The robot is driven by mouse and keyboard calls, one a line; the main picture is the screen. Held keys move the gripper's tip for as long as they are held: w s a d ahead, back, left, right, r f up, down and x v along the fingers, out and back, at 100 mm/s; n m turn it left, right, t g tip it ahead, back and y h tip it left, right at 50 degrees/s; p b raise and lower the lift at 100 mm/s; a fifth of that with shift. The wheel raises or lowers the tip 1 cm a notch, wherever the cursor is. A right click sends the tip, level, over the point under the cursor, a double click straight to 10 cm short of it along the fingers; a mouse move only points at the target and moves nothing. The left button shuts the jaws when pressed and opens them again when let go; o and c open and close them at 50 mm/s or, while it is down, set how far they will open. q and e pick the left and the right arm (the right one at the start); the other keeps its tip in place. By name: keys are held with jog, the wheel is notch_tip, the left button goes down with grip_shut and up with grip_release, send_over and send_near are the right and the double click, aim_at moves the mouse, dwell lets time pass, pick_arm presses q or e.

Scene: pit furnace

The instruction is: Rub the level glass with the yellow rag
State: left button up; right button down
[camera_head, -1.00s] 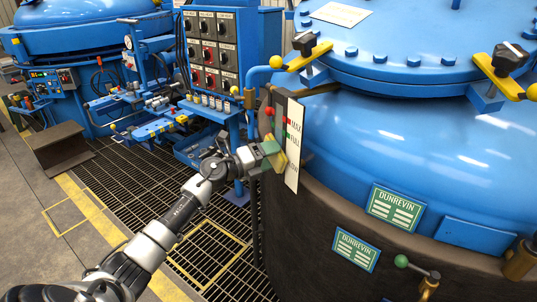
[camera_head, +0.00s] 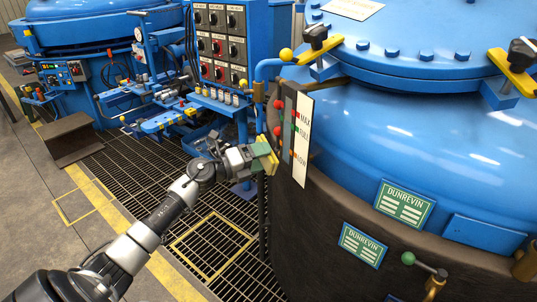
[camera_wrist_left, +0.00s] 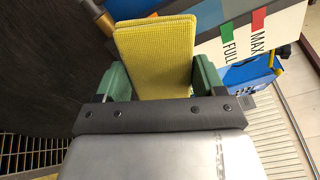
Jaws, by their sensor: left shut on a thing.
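My left gripper (camera_head: 264,157) is shut on the yellow rag (camera_head: 272,162), a folded, textured cloth. In the left wrist view the rag (camera_wrist_left: 156,58) stands up between the green finger pads. The level gauge is on the side of the blue vessel, with a white scale plate (camera_head: 302,139) marked MAX, FULL and LOW. The glass seems to be the narrow upright strip (camera_head: 288,128) left of the plate; it is hard to make out. The rag is just left of the gauge's lower part, seemingly apart from it. The scale plate also shows in the left wrist view (camera_wrist_left: 262,18).
The big blue vessel (camera_head: 420,140) with its bolted lid fills the right. Red knobs (camera_head: 278,104) stick out beside the gauge. A blue switch panel (camera_head: 220,45) and bench stand behind my arm. Grating (camera_head: 215,245) covers the floor.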

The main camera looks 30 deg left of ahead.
pick_arm(q)
jog(key=shift+s+a, duration=0.15)
jog(key=shift+s, duration=0.15)
jog(key=v, duration=0.3)
dwell(0.4)
jog(key=shift+w, duration=0.1)
dwell(0.3)
jog(key=x, duration=0.4)
jog(key=shift+w+d+r+p, duration=0.1)
jog(key=shift+w+d+p, duration=0.1)
jog(key=shift+w+p, duration=0.15)
jog(key=shift+x, duration=1)
jog(key=shift+x, duration=1)
